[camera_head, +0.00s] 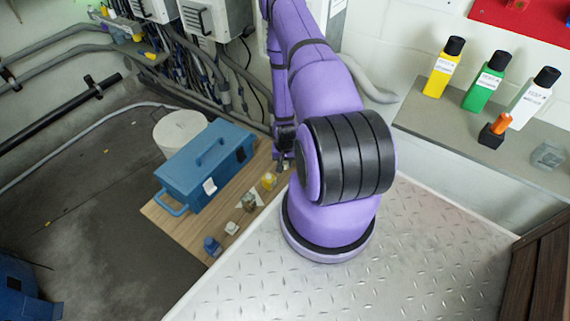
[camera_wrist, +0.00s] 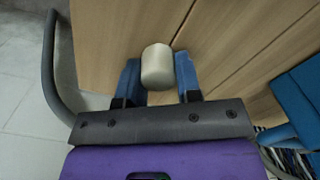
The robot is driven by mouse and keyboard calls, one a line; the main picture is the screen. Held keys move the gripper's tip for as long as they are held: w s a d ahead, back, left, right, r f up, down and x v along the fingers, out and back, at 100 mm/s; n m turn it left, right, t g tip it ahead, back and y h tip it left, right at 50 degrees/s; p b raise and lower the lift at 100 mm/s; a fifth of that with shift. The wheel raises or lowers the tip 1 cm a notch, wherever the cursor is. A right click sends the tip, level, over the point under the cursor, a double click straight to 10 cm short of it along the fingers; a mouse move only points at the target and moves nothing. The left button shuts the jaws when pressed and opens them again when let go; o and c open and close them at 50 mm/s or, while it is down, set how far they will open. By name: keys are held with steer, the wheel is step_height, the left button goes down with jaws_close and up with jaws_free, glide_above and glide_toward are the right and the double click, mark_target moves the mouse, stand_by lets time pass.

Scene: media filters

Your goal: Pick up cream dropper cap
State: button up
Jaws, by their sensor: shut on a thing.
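The cream dropper cap (camera_wrist: 157,66) is a short, smooth, pale cylinder in the middle of the wrist view. My gripper (camera_wrist: 157,71) has its two blue fingers on either side of the cap and is shut on it. Wood-coloured surface shows behind the cap; its height above that surface is hard to judge. In the head view my gripper (camera_head: 284,160) is a small dark shape at the far edge of the wooden table, partly hidden by my purple arm. I cannot make out the cap there.
The wooden table (camera_head: 160,214) holds a blue toolbox (camera_head: 190,175), a yellow bottle (camera_head: 268,181), a grey-brown jar (camera_head: 249,202), a small pale item (camera_head: 231,228) and a blue jar (camera_head: 211,245). Pipes and cables run along the wall behind. A shelf with bottles (camera_head: 483,82) stands right.

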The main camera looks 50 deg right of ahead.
steer(key=shift+r, duration=0.8)
step_height(320, 180, up, 2)
steer(key=s+a, duration=0.3)
steer(key=s, duration=0.4)
steer(key=s+a+r, duration=0.1)
steer(key=s+a, duration=0.1)
steer(key=s, duration=0.6)
steer(key=shift+a+r, duration=0.2)
steer(key=shift+a, duration=0.2)
steer(key=shift+w, duration=0.1)
